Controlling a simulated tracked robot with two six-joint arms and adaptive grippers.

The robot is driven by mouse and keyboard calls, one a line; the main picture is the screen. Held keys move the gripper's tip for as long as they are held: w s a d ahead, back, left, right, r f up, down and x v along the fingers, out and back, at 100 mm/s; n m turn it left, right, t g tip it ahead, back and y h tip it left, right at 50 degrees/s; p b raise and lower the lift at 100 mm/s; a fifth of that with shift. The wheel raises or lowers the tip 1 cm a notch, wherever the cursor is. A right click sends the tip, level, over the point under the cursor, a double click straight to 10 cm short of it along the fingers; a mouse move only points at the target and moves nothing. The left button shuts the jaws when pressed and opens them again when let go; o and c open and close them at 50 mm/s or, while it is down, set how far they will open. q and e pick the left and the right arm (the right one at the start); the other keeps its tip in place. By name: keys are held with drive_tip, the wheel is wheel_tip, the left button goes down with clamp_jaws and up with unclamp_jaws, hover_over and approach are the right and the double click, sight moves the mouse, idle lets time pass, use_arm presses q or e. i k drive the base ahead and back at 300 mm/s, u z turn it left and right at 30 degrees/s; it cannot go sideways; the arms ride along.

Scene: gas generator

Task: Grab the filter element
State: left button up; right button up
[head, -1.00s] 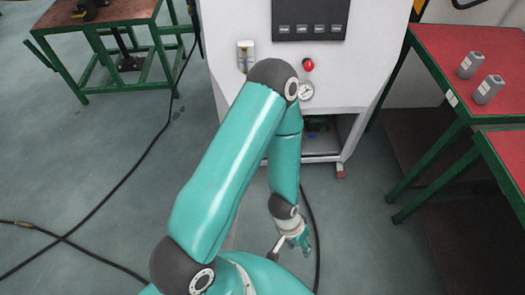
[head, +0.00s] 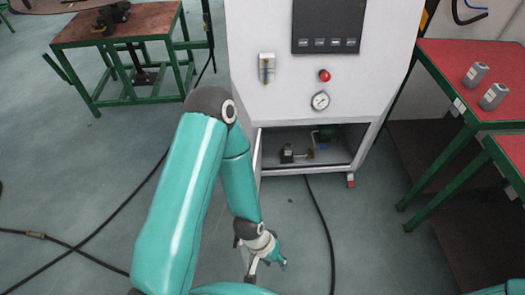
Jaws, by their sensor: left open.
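Two small grey blocks with pale labels stand on the red-topped table at the right; they may be filter elements, but I cannot tell for sure. One is the rear block (head: 475,75) and the other the front block (head: 493,97). My left gripper (head: 267,268) is open and empty, low over the floor in front of the white cabinet, far from both blocks. My right gripper is not in view.
The white cabinet (head: 290,95) has a gauge (head: 320,101), a red button (head: 324,76) and an open lower bay with small parts (head: 325,136). The red table (head: 460,58) is at right, a green-framed bench (head: 150,30) at left. Black hoses (head: 325,220) lie on the floor.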

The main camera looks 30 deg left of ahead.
sight(287, 151)
drive_tip(key=z, duration=0.25)
drive_tip(key=i, duration=0.2)
drive_tip(key=u, duration=2.4)
drive_tip(key=k, duration=1.25)
drive_tip(key=z, duration=1.15)
drive_tip(key=i, duration=1.1)
drive_tip(key=u, duration=0.2)
drive_tip(key=k, duration=0.3)
drive_tip(key=u, duration=0.05)
